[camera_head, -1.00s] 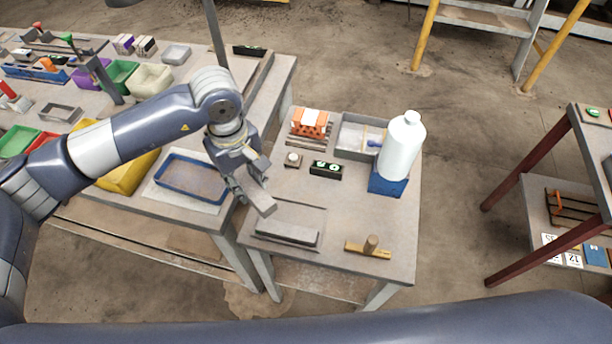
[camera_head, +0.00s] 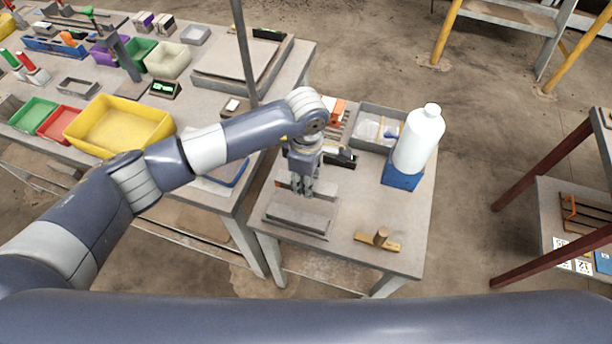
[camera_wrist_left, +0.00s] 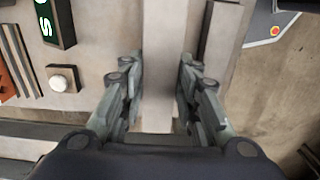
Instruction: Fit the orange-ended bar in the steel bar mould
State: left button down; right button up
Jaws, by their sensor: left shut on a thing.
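My left gripper (camera_head: 303,188) is shut on a grey bar (camera_wrist_left: 158,60) and points down over the back side of the steel bar mould (camera_head: 273,216). In the left wrist view the bar runs between the two fingers. In the head view a reddish-orange end of the bar (camera_head: 283,184) shows left of the fingers, and the gripper hides part of the rest. The mould is a low grey rectangular form on the small table. I cannot tell whether the bar touches it. My right gripper is not in view.
A wooden-handled tool (camera_head: 381,239) lies right of the mould. A white bottle (camera_head: 418,140) stands on a blue base (camera_head: 402,178) behind it. A grey tray (camera_head: 378,128) and a black display box (camera_head: 346,158) are further back. A yellow bin (camera_head: 120,125) stands on the left table.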

pick_arm(q)
notch_tip(320, 180, down, 2)
jog(key=shift+f+b, duration=0.1)
jog(key=shift+b, duration=0.35)
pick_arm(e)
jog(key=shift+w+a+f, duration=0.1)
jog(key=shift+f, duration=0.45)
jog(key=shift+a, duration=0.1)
pick_arm(q)
jog(key=shift+f, duration=0.1)
jog(key=shift+f+b, duration=0.3)
jog(key=shift+b, duration=0.25)
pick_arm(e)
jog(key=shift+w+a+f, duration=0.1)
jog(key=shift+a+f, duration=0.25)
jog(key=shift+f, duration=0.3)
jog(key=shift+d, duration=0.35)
pick_arm(q)
jog(key=shift+b, duration=0.35)
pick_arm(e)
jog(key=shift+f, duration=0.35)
pick_arm(q)
jog(key=shift+f+b, duration=0.25)
jog(key=shift+b, duration=0.05)
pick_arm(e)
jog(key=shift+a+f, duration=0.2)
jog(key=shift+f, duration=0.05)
